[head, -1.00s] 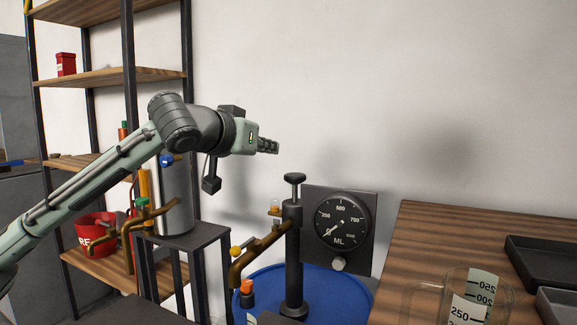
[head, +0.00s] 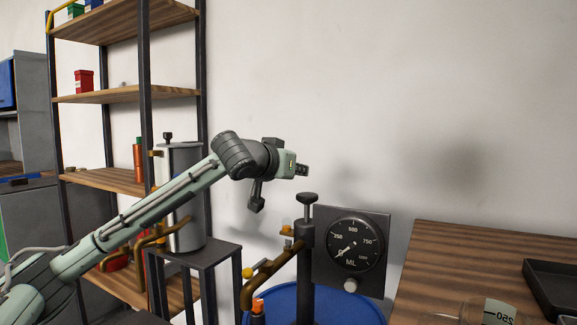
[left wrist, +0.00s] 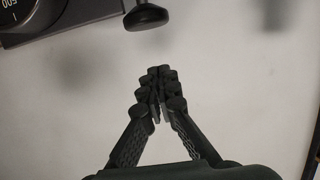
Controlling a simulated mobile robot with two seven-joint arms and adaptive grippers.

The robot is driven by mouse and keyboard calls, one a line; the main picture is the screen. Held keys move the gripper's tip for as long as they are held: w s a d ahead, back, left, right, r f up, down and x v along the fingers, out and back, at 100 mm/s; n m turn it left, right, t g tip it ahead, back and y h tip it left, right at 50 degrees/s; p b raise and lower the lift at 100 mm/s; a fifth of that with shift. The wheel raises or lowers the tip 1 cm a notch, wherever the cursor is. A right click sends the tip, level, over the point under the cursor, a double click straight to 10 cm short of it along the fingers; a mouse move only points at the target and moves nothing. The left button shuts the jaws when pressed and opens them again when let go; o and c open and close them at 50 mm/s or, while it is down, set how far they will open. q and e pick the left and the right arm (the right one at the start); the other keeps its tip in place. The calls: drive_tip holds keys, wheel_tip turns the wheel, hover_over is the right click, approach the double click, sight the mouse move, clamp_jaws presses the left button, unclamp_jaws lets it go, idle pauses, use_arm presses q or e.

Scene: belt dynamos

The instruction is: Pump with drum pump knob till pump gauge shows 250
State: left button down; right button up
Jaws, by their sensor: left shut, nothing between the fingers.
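The drum pump knob (head: 307,197) is a dark round cap on a short rod at the top of the dark upright pump (head: 305,262). The pump gauge (head: 354,246) is a black dial to the right of the pump; its needle points to the lower left, near the bottom of the scale. My left gripper (head: 304,170) is shut and empty, above the knob and apart from it. In the left wrist view its fingers (left wrist: 157,78) meet, with the knob (left wrist: 147,16) at the top edge beyond them. My right gripper is not in view.
The pump stands on a blue drum (head: 345,309). A brown pipe (head: 262,280) with an orange end juts left. A wooden table (head: 455,265) with a dark tray (head: 552,284) stands right. A shelf and a grey cylinder on a stand (head: 200,251) are left.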

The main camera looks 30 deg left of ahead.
sight(301, 197)
use_arm(q)
drive_tip(key=shift+w+f, duration=0.3)
drive_tip(key=shift+f, duration=0.35)
drive_tip(key=shift+w+f, duration=0.25)
drive_tip(key=shift+f, duration=1.2)
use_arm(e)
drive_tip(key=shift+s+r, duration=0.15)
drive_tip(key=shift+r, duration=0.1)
